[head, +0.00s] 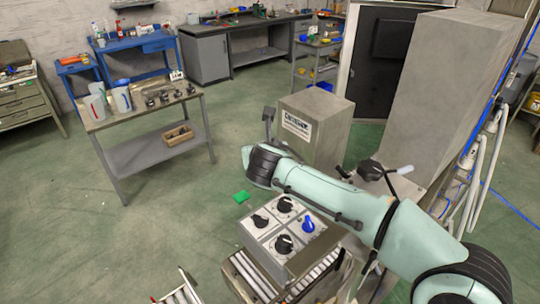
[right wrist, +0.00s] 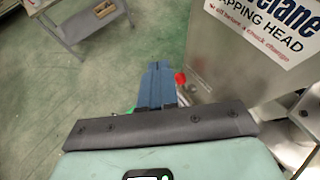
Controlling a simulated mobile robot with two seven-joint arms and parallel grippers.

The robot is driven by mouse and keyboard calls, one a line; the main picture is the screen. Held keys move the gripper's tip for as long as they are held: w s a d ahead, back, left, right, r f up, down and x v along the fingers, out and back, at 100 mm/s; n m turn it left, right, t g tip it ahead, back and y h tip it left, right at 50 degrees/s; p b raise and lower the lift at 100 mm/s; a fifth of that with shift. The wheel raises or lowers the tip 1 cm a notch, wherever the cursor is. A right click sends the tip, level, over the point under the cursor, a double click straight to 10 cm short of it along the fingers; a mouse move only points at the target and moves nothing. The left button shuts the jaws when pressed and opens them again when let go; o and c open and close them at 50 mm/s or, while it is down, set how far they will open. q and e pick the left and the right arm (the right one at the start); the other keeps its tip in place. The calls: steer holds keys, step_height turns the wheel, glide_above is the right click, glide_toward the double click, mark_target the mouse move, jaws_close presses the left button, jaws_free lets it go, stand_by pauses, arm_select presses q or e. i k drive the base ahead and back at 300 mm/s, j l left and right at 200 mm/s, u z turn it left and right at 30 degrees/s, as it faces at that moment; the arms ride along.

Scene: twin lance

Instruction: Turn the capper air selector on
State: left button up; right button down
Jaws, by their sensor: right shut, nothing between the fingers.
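A grey box with a round-knob control panel (head: 270,236) stands at the lower middle of the head view. It carries black selector knobs (head: 285,204) and one blue selector knob (head: 308,224); their labels are too small to read. A small red knob (right wrist: 180,78) shows beside the capping head cabinet (right wrist: 225,80) in the right wrist view. I cannot tell which of these is the capper air selector. My right gripper (right wrist: 158,70) has its blue fingers together and empty, just left of the red knob; I cannot tell whether they touch. My left gripper is out of view.
The capping head cabinet (head: 325,112) stands behind my right forearm, with a tall grey column (head: 432,95) to its right. A roller conveyor (head: 245,275) runs under the panel. A workbench (head: 140,112) with jugs is at left; green floor lies between.

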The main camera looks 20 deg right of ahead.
mark_target(308, 226)
steer(key=k+j, duration=0.2)
steer(key=k, duration=0.3)
steer(key=k+j, duration=0.25)
steer(key=k, duration=0.2)
